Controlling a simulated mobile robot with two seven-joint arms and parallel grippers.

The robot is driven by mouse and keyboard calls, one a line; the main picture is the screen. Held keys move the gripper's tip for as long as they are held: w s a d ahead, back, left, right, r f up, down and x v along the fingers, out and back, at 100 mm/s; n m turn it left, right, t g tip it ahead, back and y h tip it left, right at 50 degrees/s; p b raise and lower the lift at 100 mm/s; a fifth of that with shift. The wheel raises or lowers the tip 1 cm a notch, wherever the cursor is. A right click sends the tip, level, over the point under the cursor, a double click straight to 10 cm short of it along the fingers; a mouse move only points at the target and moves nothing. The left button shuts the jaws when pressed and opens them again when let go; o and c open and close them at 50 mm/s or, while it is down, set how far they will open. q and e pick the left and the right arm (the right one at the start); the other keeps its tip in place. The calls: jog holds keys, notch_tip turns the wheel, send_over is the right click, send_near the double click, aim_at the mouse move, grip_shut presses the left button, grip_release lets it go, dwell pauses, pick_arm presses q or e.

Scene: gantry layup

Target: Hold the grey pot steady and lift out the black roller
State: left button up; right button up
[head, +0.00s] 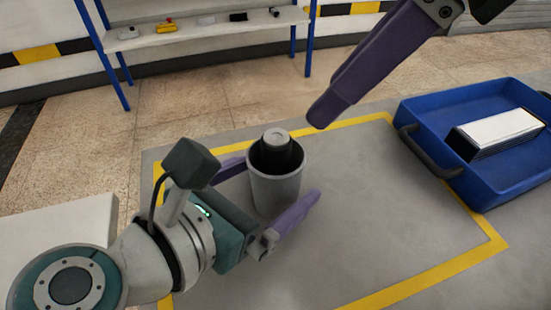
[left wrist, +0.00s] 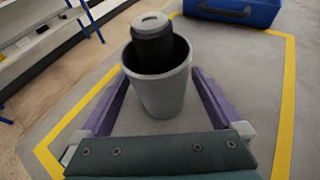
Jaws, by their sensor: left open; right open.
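The grey pot (head: 275,190) stands upright on the grey table inside a yellow taped outline. The black roller (head: 276,151) sits in it, its light grey round end sticking up above the rim. The pot (left wrist: 163,95) and roller (left wrist: 152,43) also show in the left wrist view, the roller leaning toward the far side. My left gripper (head: 278,180) is open, with one purple finger on each side of the pot; whether they touch it I cannot tell. My right gripper (head: 325,110) is open and empty, above the table behind and right of the pot; its fingers overlap in view.
A blue tray (head: 430,110) with a black handle holds a white-topped block (head: 500,130) at the right. A shelf (head: 200,32) with small items stands at the back.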

pick_arm(q)
jog(key=shift+w+d+f, duration=0.15)
jog(key=shift+w+d, duration=0.1)
jog(key=shift+w, duration=0.05)
jog(key=c, duration=1.3)
